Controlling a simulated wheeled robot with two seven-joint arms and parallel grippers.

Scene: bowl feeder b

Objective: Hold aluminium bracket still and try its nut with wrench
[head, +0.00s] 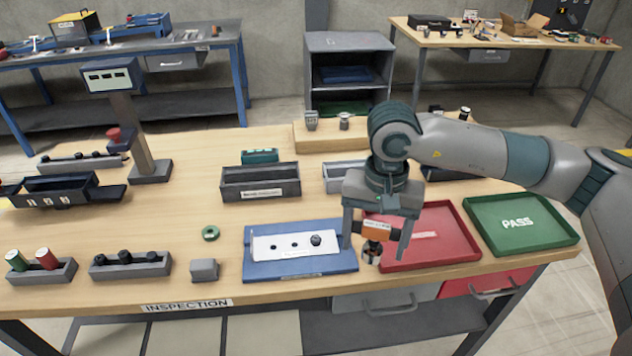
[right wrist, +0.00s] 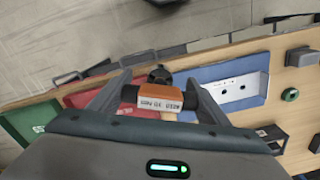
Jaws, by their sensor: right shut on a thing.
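The aluminium bracket (head: 275,238) is a pale plate with dark holes, lying on a blue fixture (head: 300,268) at the table's front middle. A dark nut-like piece (head: 316,240) sits near its right end. The bracket also shows in the right wrist view (right wrist: 238,89). My right gripper (head: 376,243) is shut on an orange tool (head: 375,231) with a white label, perhaps the wrench. It is held just right of the blue fixture, apart from the bracket. A dark and metallic part (head: 372,250) hangs below the orange body. My left gripper is out of view.
A red tray (head: 440,262) lies right behind the held tool, with a green PASS tray (head: 520,222) further right. A grey block (head: 204,270) and green ring (head: 210,233) are left of the fixture. Bins stand behind.

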